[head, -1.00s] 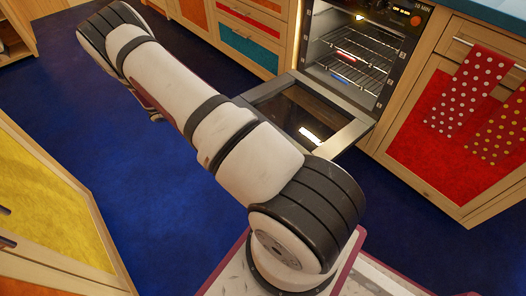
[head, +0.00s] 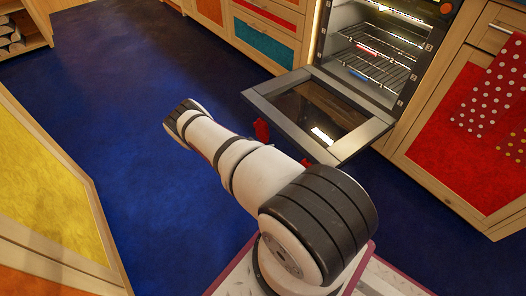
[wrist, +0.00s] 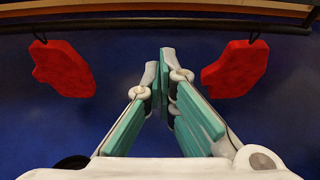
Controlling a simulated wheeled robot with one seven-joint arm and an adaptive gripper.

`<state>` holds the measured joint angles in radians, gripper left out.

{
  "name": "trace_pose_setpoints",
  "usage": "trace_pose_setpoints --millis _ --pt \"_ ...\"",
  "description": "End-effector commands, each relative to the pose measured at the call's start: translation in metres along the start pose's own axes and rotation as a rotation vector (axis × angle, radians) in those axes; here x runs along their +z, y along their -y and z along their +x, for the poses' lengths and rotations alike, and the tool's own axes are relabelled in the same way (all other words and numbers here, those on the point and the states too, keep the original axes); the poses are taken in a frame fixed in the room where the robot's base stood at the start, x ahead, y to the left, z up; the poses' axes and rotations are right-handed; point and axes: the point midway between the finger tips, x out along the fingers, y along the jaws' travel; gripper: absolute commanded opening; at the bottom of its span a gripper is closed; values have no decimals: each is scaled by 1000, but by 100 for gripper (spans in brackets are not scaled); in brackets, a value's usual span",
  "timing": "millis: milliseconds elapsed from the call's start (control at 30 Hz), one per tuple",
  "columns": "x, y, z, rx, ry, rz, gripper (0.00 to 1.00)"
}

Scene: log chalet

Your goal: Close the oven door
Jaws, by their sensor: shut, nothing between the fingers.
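The oven (head: 372,58) stands open at the upper right of the head view, its lit cavity and wire racks showing. Its door (head: 358,142) is swung down, roughly level, with a dark glass pane in a grey frame. A red hanging piece (head: 262,130) shows at the door's outer edge. In the wrist view, a dark bar (wrist: 160,27), seemingly the door handle, crosses the top with two red pieces (wrist: 236,70) hanging from it. My gripper (wrist: 164,58) is shut and empty, its tips pointing towards the bar and apart from it in the picture. It is hidden in the head view.
Wooden cabinets and drawers (head: 265,45) flank the oven. A red cabinet front (head: 440,135) with dotted towels is to its right. A yellow panel (head: 40,160) stands at the left. The blue floor (head: 130,80) left of the door is clear.

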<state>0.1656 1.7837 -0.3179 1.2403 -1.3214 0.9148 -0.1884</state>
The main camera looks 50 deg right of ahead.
Motion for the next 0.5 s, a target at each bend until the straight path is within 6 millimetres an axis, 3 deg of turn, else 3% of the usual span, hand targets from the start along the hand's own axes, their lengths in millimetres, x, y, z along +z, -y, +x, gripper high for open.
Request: trace_pose_setpoints --millis 267,500 --pt "-2 1 58 -3 1 3 0" --pt "29 -1 42 -1 0 2 0"
